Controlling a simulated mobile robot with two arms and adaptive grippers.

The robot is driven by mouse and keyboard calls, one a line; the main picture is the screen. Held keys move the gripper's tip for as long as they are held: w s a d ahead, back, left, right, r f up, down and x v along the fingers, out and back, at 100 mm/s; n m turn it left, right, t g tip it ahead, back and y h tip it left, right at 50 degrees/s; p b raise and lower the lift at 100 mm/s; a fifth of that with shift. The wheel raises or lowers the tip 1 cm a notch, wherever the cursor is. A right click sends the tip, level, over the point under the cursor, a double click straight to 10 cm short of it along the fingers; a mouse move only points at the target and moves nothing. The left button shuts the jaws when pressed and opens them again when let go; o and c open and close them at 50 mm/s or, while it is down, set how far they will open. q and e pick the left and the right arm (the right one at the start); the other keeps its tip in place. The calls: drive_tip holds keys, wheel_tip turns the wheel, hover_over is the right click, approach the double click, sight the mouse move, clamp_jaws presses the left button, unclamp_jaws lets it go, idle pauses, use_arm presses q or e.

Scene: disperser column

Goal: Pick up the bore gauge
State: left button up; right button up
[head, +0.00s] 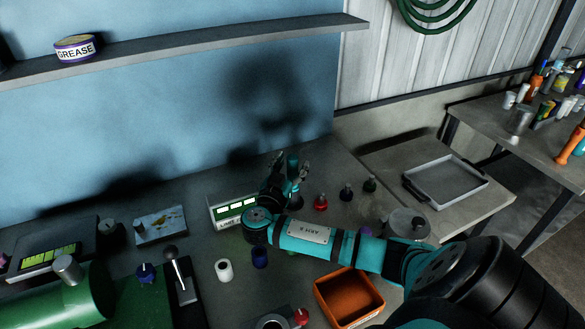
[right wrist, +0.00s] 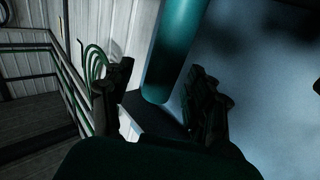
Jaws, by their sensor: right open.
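My right gripper (head: 293,172) is over the back of the bench, its two dark fingers apart. In the right wrist view its fingers (right wrist: 157,98) stand on either side of a smooth teal cylinder (right wrist: 174,45). The cylinder also shows as a small teal piece (head: 293,160) between the fingers in the head view. I cannot tell whether it is the bore gauge or whether a finger touches it. Its lower part is hidden by my gripper. No other thing is clearly the bore gauge. My left gripper is out of view.
A green-lit display box (head: 232,209) stands close left of my gripper. A red-based piece (head: 320,203) and dark small pieces (head: 346,192) stand to its right. An orange bin (head: 347,297) is in front. A shelf (head: 210,47) hangs above; a grey tray (head: 446,181) lies right.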

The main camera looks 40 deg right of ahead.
drive_tip(key=shift+a, duration=0.1)
clamp_jaws()
wheel_tip(320, 180, up, 9)
drive_tip(key=b, duration=0.2)
drive_tip(key=shift+f+b, duration=0.15)
drive_tip(key=shift+b, duration=0.25)
drive_tip(key=shift+r+b, duration=0.45)
drive_tip(key=shift+r, duration=0.25)
